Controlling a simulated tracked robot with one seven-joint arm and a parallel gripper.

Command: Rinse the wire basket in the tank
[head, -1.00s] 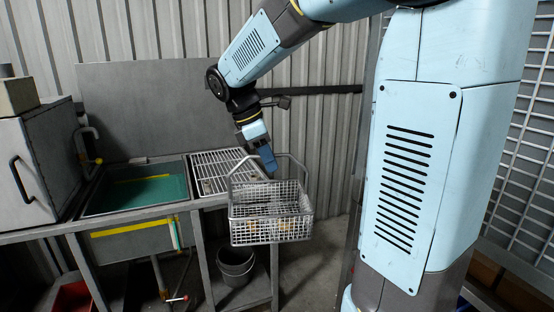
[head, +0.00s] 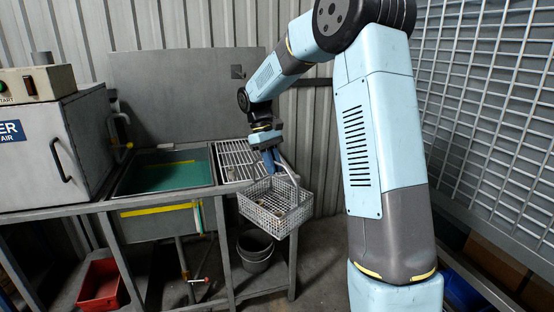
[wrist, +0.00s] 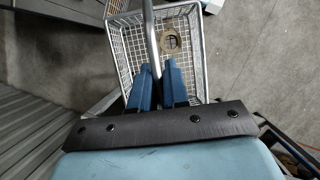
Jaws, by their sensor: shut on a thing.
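The wire basket (head: 277,207) hangs tilted in the air in front of the slatted drain rack (head: 238,160). My gripper (head: 271,162) is shut on the basket's handle above it. In the wrist view my gripper (wrist: 158,84) has its blue fingers either side of the handle bar, and the basket (wrist: 198,38) hangs below. A ring-shaped tan part (wrist: 171,42) lies in the basket. The tank (head: 163,172), with green liquid and a yellow stripe, is to the left of the rack and basket.
A grey box machine (head: 55,150) with a door handle stands left of the tank. A grey bucket (head: 256,250) sits under the rack and a red bin (head: 101,285) under the bench. A mesh panel (head: 500,110) stands on the right.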

